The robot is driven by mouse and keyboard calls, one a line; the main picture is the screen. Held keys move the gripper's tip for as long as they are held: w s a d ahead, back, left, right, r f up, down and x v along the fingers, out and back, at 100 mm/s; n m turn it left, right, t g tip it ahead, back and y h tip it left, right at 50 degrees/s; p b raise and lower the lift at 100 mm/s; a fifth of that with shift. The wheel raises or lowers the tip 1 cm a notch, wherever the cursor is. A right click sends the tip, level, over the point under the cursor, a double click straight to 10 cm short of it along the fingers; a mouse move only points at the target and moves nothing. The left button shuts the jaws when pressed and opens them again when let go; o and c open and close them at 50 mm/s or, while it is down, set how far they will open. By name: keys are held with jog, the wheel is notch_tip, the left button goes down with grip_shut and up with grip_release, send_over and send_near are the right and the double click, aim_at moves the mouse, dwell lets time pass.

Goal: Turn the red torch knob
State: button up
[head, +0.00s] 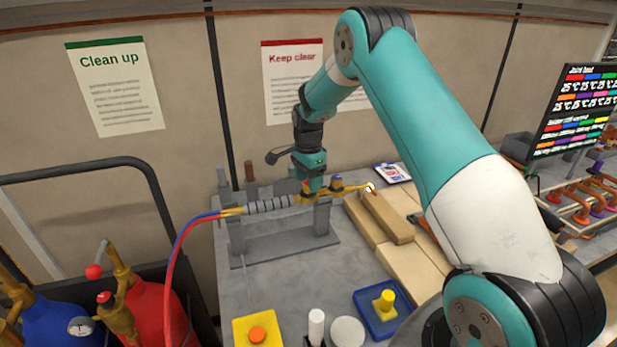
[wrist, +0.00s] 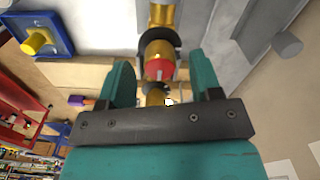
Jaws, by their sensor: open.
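The brass torch (head: 349,186) lies across a grey metal stand (head: 321,217) on the bench, with red and blue hoses at its left end and a bright glow at its tip. The red knob (wrist: 158,69) shows in the wrist view, between the two teal fingers of my gripper (wrist: 156,72). The fingers are open, with a gap on both sides of the knob. In the head view my gripper (head: 312,186) points down over the torch and hides the red knob.
Pale bricks (head: 384,217) lie right of the stand under the torch tip. A blue tray (head: 379,328) with a yellow piece and a yellow pad (head: 257,334) with an orange button sit at the front. Red (head: 150,308) and blue (head: 57,322) cylinders stand at lower left.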

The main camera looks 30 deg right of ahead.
jog(key=shift+f, duration=0.75)
jog(key=c, duration=0.9)
jog(key=shift+c, duration=0.2)
